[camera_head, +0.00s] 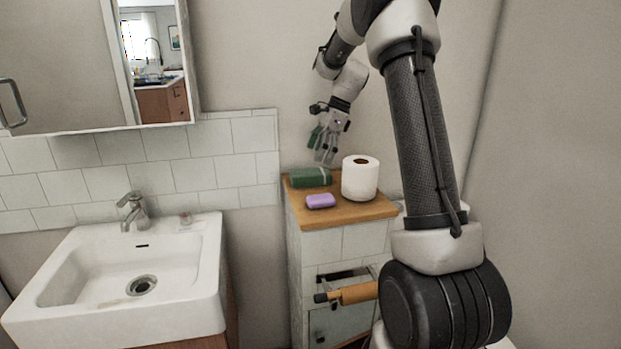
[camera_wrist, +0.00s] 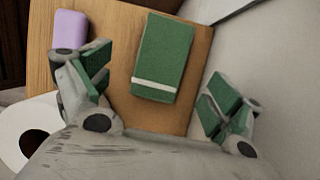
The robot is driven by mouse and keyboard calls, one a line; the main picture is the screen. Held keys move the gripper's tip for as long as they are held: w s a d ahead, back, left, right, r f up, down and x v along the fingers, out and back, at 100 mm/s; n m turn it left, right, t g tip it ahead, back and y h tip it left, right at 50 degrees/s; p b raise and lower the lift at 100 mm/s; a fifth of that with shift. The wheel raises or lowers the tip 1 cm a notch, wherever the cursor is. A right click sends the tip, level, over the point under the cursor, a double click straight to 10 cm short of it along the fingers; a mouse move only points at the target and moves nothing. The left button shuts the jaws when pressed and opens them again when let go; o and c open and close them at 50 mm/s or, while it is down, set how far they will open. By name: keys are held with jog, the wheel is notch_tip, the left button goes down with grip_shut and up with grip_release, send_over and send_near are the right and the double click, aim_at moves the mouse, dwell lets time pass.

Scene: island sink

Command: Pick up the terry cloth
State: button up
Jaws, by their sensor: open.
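The terry cloth is a folded dark green block with a pale stripe. In the head view the terry cloth (camera_head: 310,177) lies at the back left of a small wooden cabinet top (camera_head: 350,213). In the wrist view the terry cloth (camera_wrist: 164,52) lies between and beyond my fingers, with clear gaps on both sides. My gripper (camera_head: 322,146) is above the cabinet top, pointing down, over the back of it near the cloth. In the wrist view my gripper (camera_wrist: 155,95) is open and empty, with green finger pads. It does not touch the cloth.
A purple soap bar (camera_head: 320,201) lies in front of the cloth. A white paper roll (camera_head: 360,178) stands upright to its right. The wall is close behind. A white sink (camera_head: 180,285) with a faucet (camera_head: 133,211) stands at left, below a mirror cabinet (camera_head: 70,65).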

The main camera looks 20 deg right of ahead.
aim_at(311, 172)
jog(key=x, duration=0.7)
jog(key=shift+w+d+f, duration=0.1)
jog(key=shift+w+f, duration=0.05)
jog(key=shift+w, duration=0.1)
jog(key=c, duration=1.1)
